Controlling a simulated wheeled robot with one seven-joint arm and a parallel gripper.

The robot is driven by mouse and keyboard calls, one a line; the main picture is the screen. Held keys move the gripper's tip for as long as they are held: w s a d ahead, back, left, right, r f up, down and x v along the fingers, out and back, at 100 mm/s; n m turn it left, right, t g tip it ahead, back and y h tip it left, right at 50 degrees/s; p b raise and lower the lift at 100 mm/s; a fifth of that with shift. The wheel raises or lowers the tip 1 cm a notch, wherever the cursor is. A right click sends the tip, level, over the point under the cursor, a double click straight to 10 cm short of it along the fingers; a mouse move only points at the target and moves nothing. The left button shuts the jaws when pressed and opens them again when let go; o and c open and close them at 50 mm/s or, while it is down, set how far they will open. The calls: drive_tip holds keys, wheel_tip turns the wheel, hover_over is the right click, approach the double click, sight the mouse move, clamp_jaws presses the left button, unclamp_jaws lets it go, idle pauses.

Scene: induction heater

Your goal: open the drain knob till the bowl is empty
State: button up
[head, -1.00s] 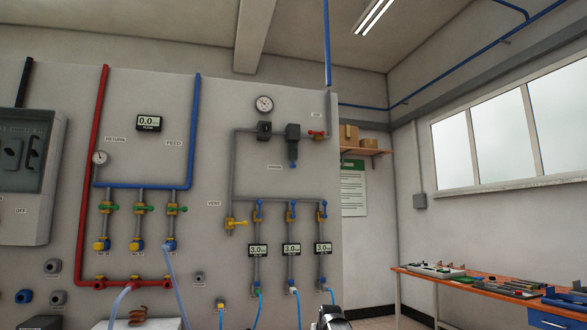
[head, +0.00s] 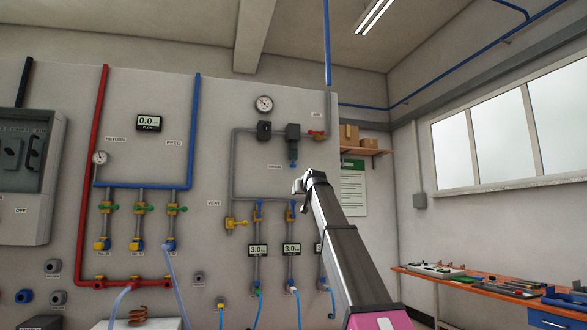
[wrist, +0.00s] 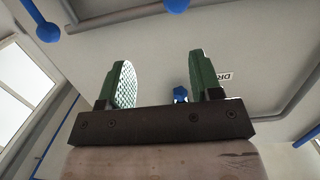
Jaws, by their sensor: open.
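The drain knob (head: 293,163) is a small blue piece at the bottom of the dark filter bowl (head: 293,134), right of a small label on the grey panel. In the wrist view a blue knob (wrist: 181,94) beside a label starting "DR" shows beyond the gripper's base, between the fingers and closer to the right one. My gripper (wrist: 160,62) is open, with green pads apart and nothing seen held. In the head view my arm rises below the drain knob, its upper end lower than the knob. The liquid level in the bowl cannot be made out.
Grey pipes (head: 233,165) frame the bowl, with a red valve (head: 316,134) at upper right and a yellow vent valve (head: 236,223) at lower left. Blue valve handles (head: 258,207) sit below. A cluttered workbench (head: 480,286) stands at right.

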drive_tip(key=t, duration=0.1)
approach(294, 166)
drive_tip(key=shift+y, duration=0.4)
drive_tip(key=x, duration=1)
drive_tip(key=shift+w+d, duration=0.1)
drive_tip(key=shift+w, duration=0.3)
drive_tip(key=shift+f, duration=0.1)
drive_tip(key=c, duration=0.9)
